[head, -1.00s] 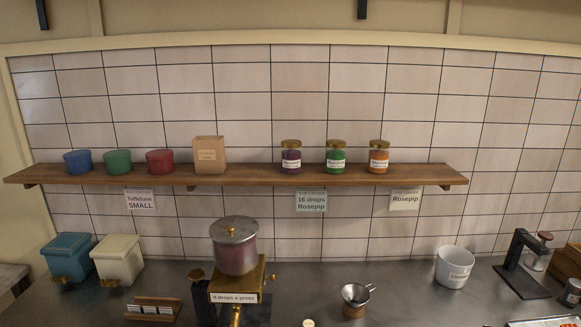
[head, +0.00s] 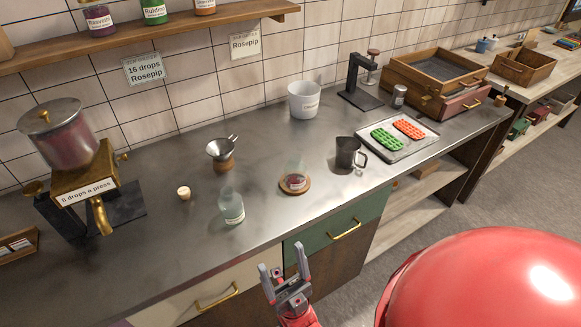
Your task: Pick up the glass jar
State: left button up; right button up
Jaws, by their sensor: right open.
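A clear glass jar (head: 232,208) with a pale label stands upright on the grey counter, left of the middle. A second clear glass piece (head: 296,172) stands on a round wooden base with something red inside; I cannot tell whether it is a jar. Labelled jars with purple (head: 100,20), green (head: 154,12) and orange (head: 204,6) contents stand on the wall shelf, their tops cut off. My right gripper (head: 284,262) is open and empty, in front of the counter's front edge, below and right of the clear glass jar and apart from it. My left gripper is out of view.
A brass press (head: 85,185) stands at the left, with a small cork-coloured piece (head: 184,193) beside it. A metal funnel (head: 222,149), a dark pitcher (head: 347,153), a white pot (head: 304,100) and a tray (head: 428,143) of moulds stand around. The counter front is mostly clear.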

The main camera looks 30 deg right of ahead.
aim_at(295, 169)
jog(key=z, duration=1.4)
jog(key=i+l+u, duration=0.1)
jog(key=i+l, duration=0.25)
jog(key=i+l+u, duration=0.15)
jog(key=i+l, duration=0.2)
jog(key=l, duration=0.15)
jog(key=i+l+u, duration=0.1)
jog(key=i+l, duration=0.25)
jog(key=l, duration=0.15)
jog(key=u, duration=1.6)
